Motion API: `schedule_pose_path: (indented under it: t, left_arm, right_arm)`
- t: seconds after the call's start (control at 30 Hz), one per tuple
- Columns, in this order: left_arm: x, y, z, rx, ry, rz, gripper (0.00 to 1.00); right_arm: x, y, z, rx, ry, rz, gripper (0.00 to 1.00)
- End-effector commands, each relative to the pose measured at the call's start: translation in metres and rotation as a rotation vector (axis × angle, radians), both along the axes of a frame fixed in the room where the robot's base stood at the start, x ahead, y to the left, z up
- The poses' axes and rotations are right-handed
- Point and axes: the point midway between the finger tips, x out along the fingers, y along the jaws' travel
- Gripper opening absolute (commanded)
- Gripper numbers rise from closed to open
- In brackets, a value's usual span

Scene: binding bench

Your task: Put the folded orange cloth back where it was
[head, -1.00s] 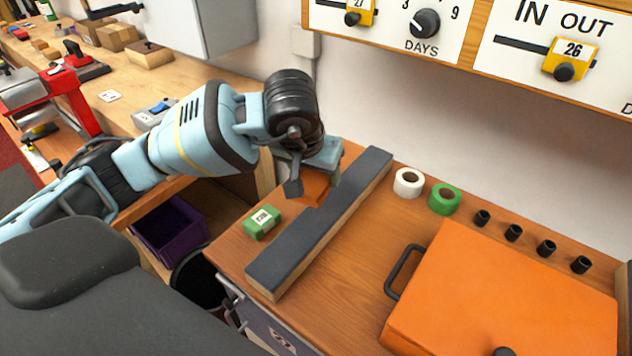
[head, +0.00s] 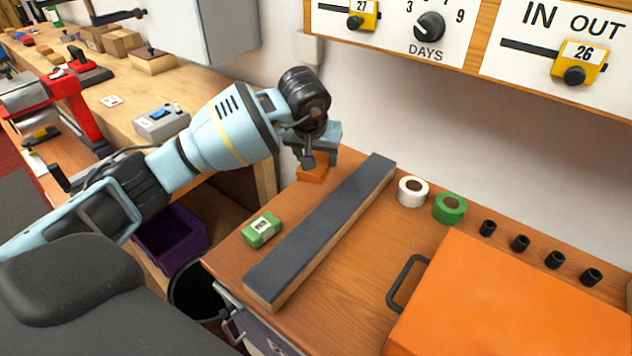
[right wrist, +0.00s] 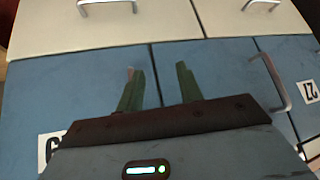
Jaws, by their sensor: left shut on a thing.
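The folded orange cloth (head: 313,170) is at the far left end of the wooden bench top, just left of the far end of a long dark-topped bar. My left gripper (head: 318,157) is shut on it from above and hides part of it. I cannot tell whether the cloth touches the bench top. My right gripper (right wrist: 158,88) shows in the right wrist view with its two green fingers apart and nothing between them, in front of blue cabinet fronts.
The dark-topped bar (head: 322,228) lies beside a green box (head: 261,230). White tape (head: 412,191), green tape (head: 449,207) and several black cylinders stand along the back. A large orange case (head: 510,305) fills the right.

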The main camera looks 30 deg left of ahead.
Motion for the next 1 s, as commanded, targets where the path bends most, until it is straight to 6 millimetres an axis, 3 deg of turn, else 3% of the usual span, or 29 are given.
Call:
schedule_pose_path:
  t: [0.13,0.47,0.73,1.0]
  left_arm:
    - [0.000,0.000,-0.023,-0.001,0.001,0.002,0.43]
    - [0.000,0.000,-0.035,-0.001,-0.001,0.001,0.43]
    - [0.000,0.000,-0.067,-0.001,0.000,0.001,0.43]
    - [0.000,0.000,-0.069,-0.001,-0.003,0.001,0.43]
  right_arm:
    - [-0.002,0.000,0.000,-0.001,0.003,0.000,0.36]
    - [-0.002,0.000,0.000,-0.001,0.004,0.000,0.36]
    - [0.000,-0.001,0.002,-0.002,-0.002,0.001,0.36]
    - [0.006,-0.001,0.002,-0.002,-0.012,0.001,0.36]
